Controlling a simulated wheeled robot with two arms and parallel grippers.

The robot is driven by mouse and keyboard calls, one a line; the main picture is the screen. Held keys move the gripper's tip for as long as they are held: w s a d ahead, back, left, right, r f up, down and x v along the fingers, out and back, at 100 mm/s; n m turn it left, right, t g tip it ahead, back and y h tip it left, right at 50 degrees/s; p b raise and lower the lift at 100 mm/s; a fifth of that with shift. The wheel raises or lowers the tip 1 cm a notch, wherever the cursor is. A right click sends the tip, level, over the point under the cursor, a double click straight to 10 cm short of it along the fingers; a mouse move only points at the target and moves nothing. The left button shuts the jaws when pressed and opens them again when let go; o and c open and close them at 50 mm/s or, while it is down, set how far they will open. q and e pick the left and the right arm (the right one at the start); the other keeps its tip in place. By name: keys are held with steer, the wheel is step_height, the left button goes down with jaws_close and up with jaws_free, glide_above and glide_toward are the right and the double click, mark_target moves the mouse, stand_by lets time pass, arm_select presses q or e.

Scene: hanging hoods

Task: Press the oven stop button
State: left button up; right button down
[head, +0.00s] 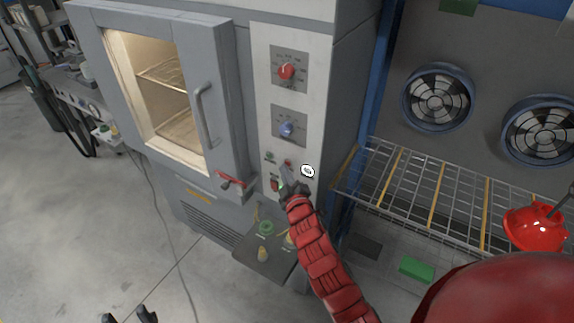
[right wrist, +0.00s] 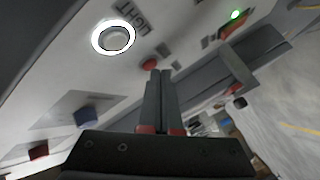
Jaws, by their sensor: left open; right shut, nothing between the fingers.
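The grey oven (head: 220,60) stands at the left centre with its door shut. A small red button, which looks like the stop button (head: 288,163), is on the lower part of its pale control panel; it also shows in the right wrist view (right wrist: 149,65). My right gripper (head: 286,171) is shut and empty, its tips close to the red button. I cannot tell whether they touch it. It also shows in the right wrist view (right wrist: 158,73), fingers together. My left gripper (head: 130,316) is open at the bottom edge, far from the oven.
A white-ringed button (head: 307,171) marked LIGHT (right wrist: 113,38) is beside the red one. A green button (head: 270,156) and red switch (head: 275,184) are close by. Red and blue knobs are above. A wire rack (head: 420,190) stands right; a red helmet-like object (head: 535,228) is there.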

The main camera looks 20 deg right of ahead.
steer(key=shift+s+a, duration=0.35)
steer(key=shift+a, duration=0.05)
steer(key=shift+b, duration=0.3)
steer(key=s+a+b, duration=0.1)
steer(key=a+b, duration=0.1)
steer(key=s+a+b, duration=0.1)
steer(key=s+a, duration=0.1)
steer(key=shift+b, duration=0.4)
stand_by(0.4)
